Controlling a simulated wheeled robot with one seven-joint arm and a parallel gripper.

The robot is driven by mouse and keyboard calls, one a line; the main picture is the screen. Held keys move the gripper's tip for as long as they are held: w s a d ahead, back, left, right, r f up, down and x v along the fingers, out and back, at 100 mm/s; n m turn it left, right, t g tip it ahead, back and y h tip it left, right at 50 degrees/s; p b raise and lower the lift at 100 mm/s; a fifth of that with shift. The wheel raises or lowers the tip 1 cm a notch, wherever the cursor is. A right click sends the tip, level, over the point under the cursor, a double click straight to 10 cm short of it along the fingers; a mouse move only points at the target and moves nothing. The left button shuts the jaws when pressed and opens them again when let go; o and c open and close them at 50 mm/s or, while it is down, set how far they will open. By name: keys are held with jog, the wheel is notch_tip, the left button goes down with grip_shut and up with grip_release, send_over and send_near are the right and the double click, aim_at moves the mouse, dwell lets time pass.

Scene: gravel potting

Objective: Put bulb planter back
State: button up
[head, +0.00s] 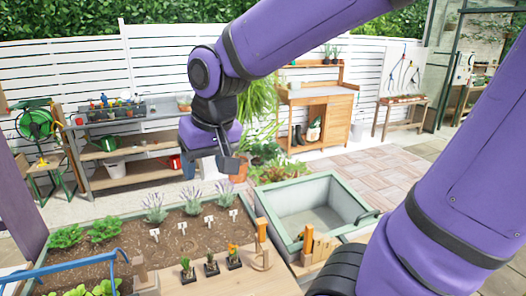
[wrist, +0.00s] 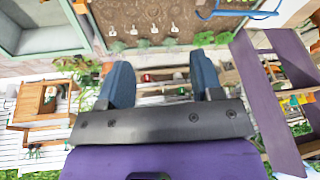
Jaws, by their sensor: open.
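My gripper (head: 229,163) is raised above the far side of the planting bed in the head view. In the wrist view its two blue fingers (wrist: 160,64) are spread, with nothing held between them. I cannot pick out the bulb planter for certain. A wooden-handled tool (head: 308,243) stands upright at the bench's right side, by the grey basin; it may be the bulb planter, but its lower part is unclear. A wooden post-like piece (head: 262,230) stands to its left, beside a curved wooden piece (head: 262,262). My gripper is well apart from these.
The soil bed (head: 185,238) holds lavender, leafy plants and white labels. Several small black pots (head: 211,266) stand on the front board. A green-rimmed basin (head: 318,204) is to the right. A blue handle (head: 65,270) crosses the front left. Shelves (head: 130,151) stand behind.

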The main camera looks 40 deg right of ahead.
jog(key=s+d+r+n+t, duration=0.1)
jog(key=s+d+r, duration=0.3)
jog(key=s, duration=0.6)
jog(key=shift+d+t+h, duration=0.3)
jog(key=shift+d, duration=0.35)
